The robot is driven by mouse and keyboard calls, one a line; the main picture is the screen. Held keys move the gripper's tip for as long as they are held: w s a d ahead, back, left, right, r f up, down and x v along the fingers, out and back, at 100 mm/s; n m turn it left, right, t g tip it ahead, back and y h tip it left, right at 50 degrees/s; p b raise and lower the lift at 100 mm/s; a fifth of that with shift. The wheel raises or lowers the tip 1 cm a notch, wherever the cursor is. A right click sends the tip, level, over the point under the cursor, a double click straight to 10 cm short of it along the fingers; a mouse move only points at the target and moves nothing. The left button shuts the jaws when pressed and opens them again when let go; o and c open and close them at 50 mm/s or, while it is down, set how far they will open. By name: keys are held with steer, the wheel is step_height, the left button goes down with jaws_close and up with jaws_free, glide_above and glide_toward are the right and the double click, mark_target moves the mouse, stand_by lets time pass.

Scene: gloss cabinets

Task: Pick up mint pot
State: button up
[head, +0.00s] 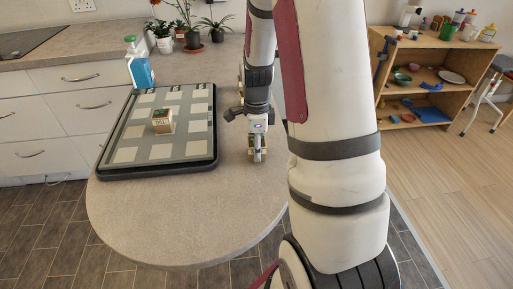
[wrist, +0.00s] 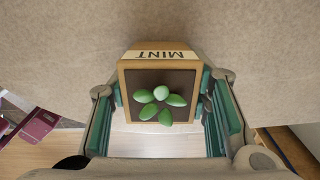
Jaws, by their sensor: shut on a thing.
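The mint pot (wrist: 158,79) is a square wooden box with dark soil, several green leaves and a "MINT" label, seen from above in the wrist view. It sits between the green-padded fingers of my gripper (wrist: 163,115), which is shut on it. In the head view my gripper (head: 257,150) points down at the right side of the counter, with the mint pot (head: 257,157) at its tips. The pot is partly hidden there, and I cannot tell whether it touches the counter.
A black-rimmed tray (head: 196,163) with pale squares lies left of my gripper, with another small wooden pot (head: 162,121) on it. A blue bottle (head: 141,71) and potted plants (head: 192,39) stand farther back. The counter's rounded front (head: 190,215) is clear.

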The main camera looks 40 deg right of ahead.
steer(key=shift+r, duration=0.1)
step_height(320, 180, up, 4)
steer(key=shift+f+p, duration=0.25)
steer(key=shift+p, duration=0.1)
steer(key=s+a, duration=0.1)
steer(key=s, duration=0.3)
steer(key=s+a+p, duration=0.1)
steer(key=s+a, duration=0.1)
steer(key=s, duration=0.2)
steer(key=s+a+r, duration=0.1)
steer(key=s, duration=0.4)
steer(key=shift+a+r+p, duration=0.1)
steer(key=shift+a+p, duration=0.1)
steer(key=shift+p, duration=0.1)
steer(key=p, duration=0.2)
steer(key=shift+s+a+r+p, duration=0.1)
steer(key=shift+s+r+p, duration=0.05)
steer(key=shift+s+p, duration=0.2)
steer(key=s+p, duration=0.1)
steer(key=p, duration=0.1)
steer(key=shift+s+a+p, duration=0.15)
steer(key=shift+a+p, duration=0.05)
steer(key=shift+p, duration=0.15)
steer(key=shift+s+p, duration=0.1)
steer(key=shift+p, duration=0.2)
